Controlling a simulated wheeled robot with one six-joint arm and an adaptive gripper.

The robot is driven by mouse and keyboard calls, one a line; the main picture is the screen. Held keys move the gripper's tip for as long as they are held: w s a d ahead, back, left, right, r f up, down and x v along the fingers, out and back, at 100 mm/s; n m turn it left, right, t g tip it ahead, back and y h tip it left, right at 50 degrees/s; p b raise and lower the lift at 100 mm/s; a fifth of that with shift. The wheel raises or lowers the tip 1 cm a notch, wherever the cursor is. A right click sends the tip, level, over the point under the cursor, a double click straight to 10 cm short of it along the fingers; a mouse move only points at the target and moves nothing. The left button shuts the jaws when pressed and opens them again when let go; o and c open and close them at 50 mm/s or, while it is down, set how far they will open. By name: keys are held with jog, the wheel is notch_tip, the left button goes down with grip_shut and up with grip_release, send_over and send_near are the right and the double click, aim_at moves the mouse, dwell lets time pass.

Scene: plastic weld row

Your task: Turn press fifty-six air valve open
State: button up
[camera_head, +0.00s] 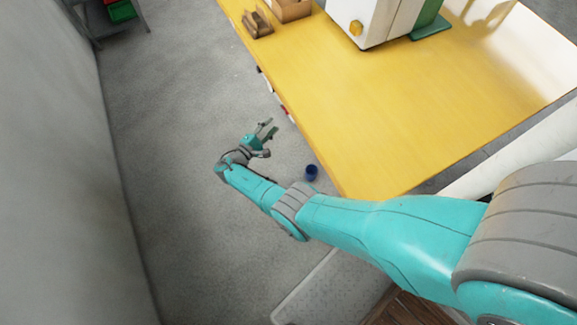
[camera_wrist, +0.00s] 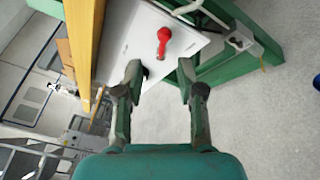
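A red valve handle (camera_wrist: 164,42) shows in the wrist view, standing out from a white panel (camera_wrist: 130,38). Its knob is up and its stem points down in the picture. My gripper (camera_wrist: 160,72) is open and empty, its fingers spread below the handle in the picture and not touching it. In the head view my gripper (camera_head: 270,141) hangs over the floor, left of the yellow table's near edge. A small red part (camera_head: 285,112) shows at that edge; I cannot tell whether it is the same handle. No label can be read.
The yellow table (camera_head: 430,110) bears a white machine (camera_head: 385,22) and an open box (camera_head: 290,9). A dark blue cup-like thing (camera_head: 311,172) is right of my gripper. A green frame (camera_wrist: 215,68) adjoins the panel. Grey floor (camera_head: 185,110) is clear to the left.

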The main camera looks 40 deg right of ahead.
jog(key=w+d+r+n+g+y, duration=0.3)
jog(key=w+d+n+g+y, duration=0.15)
jog(key=d+n, duration=0.45)
jog(key=f+v, duration=0.1)
jog(key=v, duration=1)
jog(key=s+a+f+m+t+y, duration=0.1)
jog(key=s+f+t+y, duration=0.1)
jog(key=s+f, duration=0.5)
jog(key=s+a+f+t+y, duration=0.2)
jog(key=s+f, duration=0.3)
jog(key=f, duration=0.4)
jog(key=s+a+f+m+t+y, duration=0.1)
jog(key=s+a+m+t+y, duration=0.1)
jog(key=s, duration=0.5)
jog(key=s+a+f+m+t+y, duration=0.1)
jog(key=s+a+f+y, duration=0.1)
jog(key=s, duration=0.6)
jog(key=shift+a+f+m+t, duration=0.25)
jog(key=shift+a+m+t, duration=0.15)
jog(key=shift+a, duration=0.4)
jog(key=shift+s, duration=0.15)
